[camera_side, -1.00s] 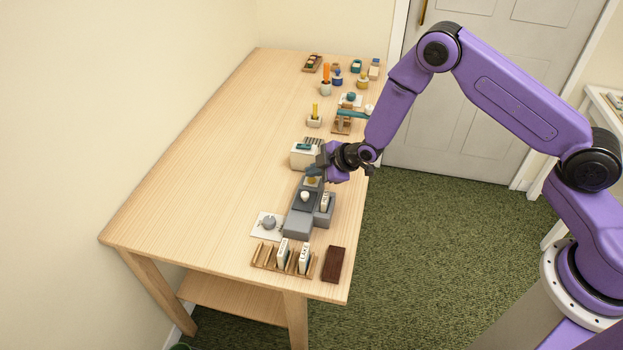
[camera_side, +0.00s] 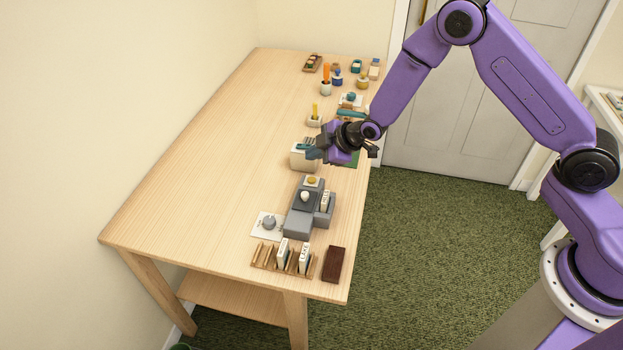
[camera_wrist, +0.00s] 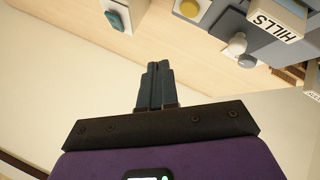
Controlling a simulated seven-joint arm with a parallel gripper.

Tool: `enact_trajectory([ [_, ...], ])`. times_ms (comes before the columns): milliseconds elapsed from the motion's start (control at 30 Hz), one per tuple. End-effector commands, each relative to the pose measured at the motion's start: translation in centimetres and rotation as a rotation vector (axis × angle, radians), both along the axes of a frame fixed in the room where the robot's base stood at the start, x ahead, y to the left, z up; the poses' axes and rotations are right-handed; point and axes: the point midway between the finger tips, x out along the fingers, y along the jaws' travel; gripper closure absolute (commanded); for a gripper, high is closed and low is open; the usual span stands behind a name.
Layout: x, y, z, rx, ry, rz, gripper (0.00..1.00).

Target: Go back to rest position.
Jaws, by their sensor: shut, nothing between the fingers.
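My gripper (camera_side: 312,151) is raised over the table (camera_side: 206,160), near a cream box (camera_side: 299,160) that it partly hides in the side view. In the wrist view my gripper (camera_wrist: 156,68) has its two dark fingers shut together with nothing between them. A grey stepped block (camera_side: 299,224) stands nearer the camera, with a yellow disc (camera_side: 312,181) on a white plate at its far end and a white knob (camera_side: 305,196) on it.
A wooden rack (camera_side: 269,262) with upright cards and a dark brown block (camera_side: 333,264) lie at the near end. A white plate with a grey round piece (camera_side: 269,223) lies beside the grey block. Several small pots and trays stand at the far end. The table's left side is clear.

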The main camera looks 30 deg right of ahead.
Motion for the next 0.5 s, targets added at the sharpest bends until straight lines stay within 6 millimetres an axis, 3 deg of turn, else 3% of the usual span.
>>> enact_trajectory([
  [367,-0.2,0.2,0.3,0.002,0.006,0.002,1.00],
  [500,-2.4,1.3,2.4,0.011,0.061,0.008,1.00],
])
